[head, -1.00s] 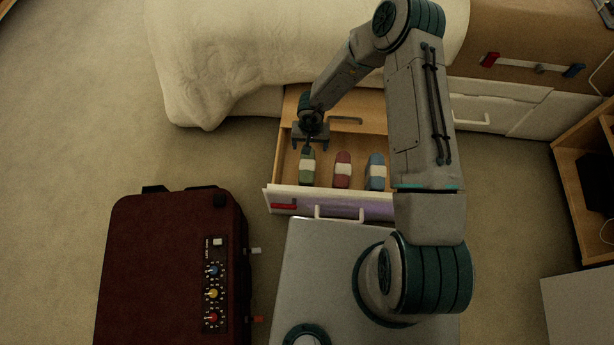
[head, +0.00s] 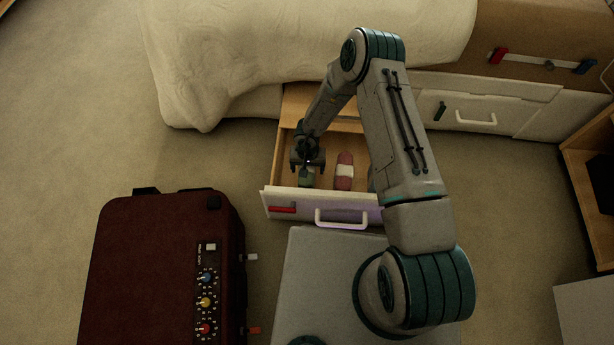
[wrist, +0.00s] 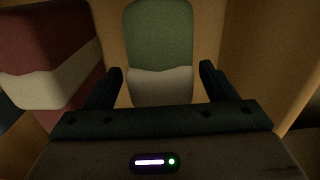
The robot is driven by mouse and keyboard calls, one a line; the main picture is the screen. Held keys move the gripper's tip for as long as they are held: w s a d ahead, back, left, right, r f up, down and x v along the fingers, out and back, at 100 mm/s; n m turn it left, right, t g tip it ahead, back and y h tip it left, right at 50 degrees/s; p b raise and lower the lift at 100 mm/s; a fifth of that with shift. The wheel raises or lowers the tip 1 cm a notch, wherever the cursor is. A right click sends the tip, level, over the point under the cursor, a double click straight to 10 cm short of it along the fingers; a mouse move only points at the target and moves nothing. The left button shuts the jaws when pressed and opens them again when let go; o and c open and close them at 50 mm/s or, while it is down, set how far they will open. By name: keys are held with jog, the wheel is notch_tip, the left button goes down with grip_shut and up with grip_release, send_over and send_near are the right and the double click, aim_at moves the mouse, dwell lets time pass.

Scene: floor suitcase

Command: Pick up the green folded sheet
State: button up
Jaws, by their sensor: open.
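The green folded sheet (wrist: 160,35) with a pale band lies in the open drawer. In the wrist view it sits ahead of and between the two fingers, with clear gaps on both sides. In the head view only part of the green sheet (head: 306,180) shows below my gripper (head: 307,163). In the wrist view my gripper (wrist: 160,85) is open and empty. I cannot tell how far above the sheet the fingertips are.
A red folded sheet (head: 344,172) with a pale band lies right of the green one, and it also shows in the wrist view (wrist: 50,30). The drawer front (head: 350,205) and wooden walls enclose them. A dark red suitcase (head: 150,265) stands on the floor at left.

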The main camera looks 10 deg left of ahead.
notch_tip(320, 180, down, 3)
jog(key=shift+r+b, duration=0.1)
jog(key=shift+b, duration=0.4)
jog(key=shift+r, duration=0.1)
jog(key=c, duration=1.3)
